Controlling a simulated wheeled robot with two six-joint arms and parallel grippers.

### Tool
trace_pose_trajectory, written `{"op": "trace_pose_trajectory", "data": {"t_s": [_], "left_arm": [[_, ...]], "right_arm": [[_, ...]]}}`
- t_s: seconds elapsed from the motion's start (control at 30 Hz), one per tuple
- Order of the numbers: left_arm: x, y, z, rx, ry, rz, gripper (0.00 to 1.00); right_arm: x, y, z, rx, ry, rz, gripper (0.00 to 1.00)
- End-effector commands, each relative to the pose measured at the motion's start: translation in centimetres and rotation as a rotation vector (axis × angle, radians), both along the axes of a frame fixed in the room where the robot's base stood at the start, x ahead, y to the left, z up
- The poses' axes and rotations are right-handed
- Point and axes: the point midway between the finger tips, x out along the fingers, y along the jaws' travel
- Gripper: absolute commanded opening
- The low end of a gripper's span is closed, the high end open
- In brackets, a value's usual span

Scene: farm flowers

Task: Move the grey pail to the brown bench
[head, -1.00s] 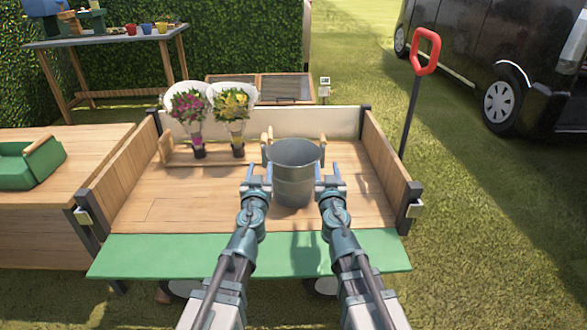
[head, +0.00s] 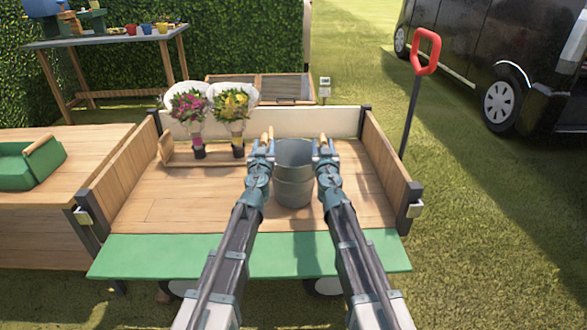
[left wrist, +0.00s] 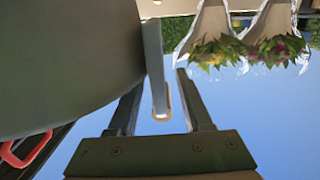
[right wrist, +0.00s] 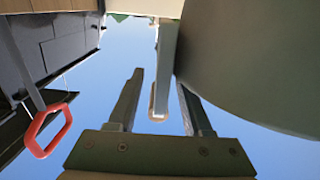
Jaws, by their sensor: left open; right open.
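The grey pail (head: 293,180) stands upright on the wooden bed of the cart, right of its middle. It also fills the upper left of the left wrist view (left wrist: 60,60) and the upper right of the right wrist view (right wrist: 250,60). My left gripper (head: 262,148) is open at the pail's left side, with a side handle (left wrist: 154,60) between its fingers. My right gripper (head: 325,148) is open at the right side, with the other handle (right wrist: 164,60) between its fingers. A low brown wooden bench (head: 75,185) stands left of the cart.
A green carrier (head: 28,165) sits on the brown bench. Two flower bouquets (head: 213,115) stand in a wooden holder at the cart's back left. Low side walls (head: 390,165) edge the cart. A red-handled pole (head: 412,95) rises at its right. A grey-topped table (head: 105,38) stands behind.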

Motion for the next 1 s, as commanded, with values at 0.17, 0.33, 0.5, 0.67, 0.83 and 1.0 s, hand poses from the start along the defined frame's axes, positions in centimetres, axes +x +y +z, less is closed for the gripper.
{"op": "trace_pose_trajectory", "data": {"t_s": [0.17,0.33,0.5,0.67,0.83,1.0], "left_arm": [[0.07,0.02,0.0,0.0,0.0,0.0,0.5],[0.06,0.01,0.0,0.0,0.0,0.0,0.36],[0.04,0.01,0.0,0.0,0.0,0.0,0.05],[0.04,0.0,0.0,0.0,0.0,0.0,0.0],[0.04,-0.01,0.0,0.0,0.0,-0.001,0.0],[0.04,-0.02,0.0,0.0,0.0,-0.001,0.0]], "right_arm": [[0.07,-0.01,0.0,0.0,0.0,0.0,0.5],[0.05,0.0,0.0,0.0,0.0,0.0,0.36],[0.04,0.01,0.0,0.0,0.0,0.0,0.05],[0.04,0.01,0.0,0.0,0.0,0.0,0.0],[0.04,0.01,0.0,0.0,0.0,0.0,0.0],[0.04,0.02,0.0,0.0,0.0,0.001,0.0]]}}
